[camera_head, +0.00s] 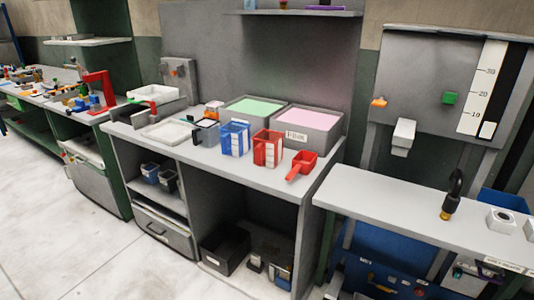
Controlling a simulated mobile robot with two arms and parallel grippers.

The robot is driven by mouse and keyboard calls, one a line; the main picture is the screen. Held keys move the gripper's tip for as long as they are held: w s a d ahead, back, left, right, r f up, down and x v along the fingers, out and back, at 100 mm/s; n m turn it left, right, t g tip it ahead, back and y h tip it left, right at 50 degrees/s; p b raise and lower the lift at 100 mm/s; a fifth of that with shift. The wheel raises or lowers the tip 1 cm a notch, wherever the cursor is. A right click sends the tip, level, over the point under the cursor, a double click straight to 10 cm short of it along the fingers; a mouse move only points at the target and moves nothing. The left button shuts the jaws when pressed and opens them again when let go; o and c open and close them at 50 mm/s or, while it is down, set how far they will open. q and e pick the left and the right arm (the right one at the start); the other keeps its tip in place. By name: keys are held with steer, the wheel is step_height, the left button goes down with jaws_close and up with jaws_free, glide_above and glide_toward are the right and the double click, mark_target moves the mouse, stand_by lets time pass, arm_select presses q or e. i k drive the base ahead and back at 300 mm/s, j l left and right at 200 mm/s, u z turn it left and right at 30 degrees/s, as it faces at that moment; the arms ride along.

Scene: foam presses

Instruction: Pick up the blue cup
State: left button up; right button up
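The blue cup (226,140) stands upright on the grey middle counter (240,172). It is square-sided with white stripes on its side. A similar red cup (259,152) with white stripes stands to its right, a small gap away. Neither of my grippers is in view, so where they are relative to the cup cannot be told.
A red scoop (302,165) lies right of the red cup. Behind the cups stand grey bins with green (252,109) and pink (308,118) contents. A dark grey container (205,133) and a white tray (168,131) are on the left. The counter's front strip is clear.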

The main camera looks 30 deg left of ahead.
mark_target(235, 136)
steer(key=i+j, duration=0.15)
steer(key=i, duration=0.3)
steer(key=i+j, duration=0.15)
steer(key=i, duration=0.25)
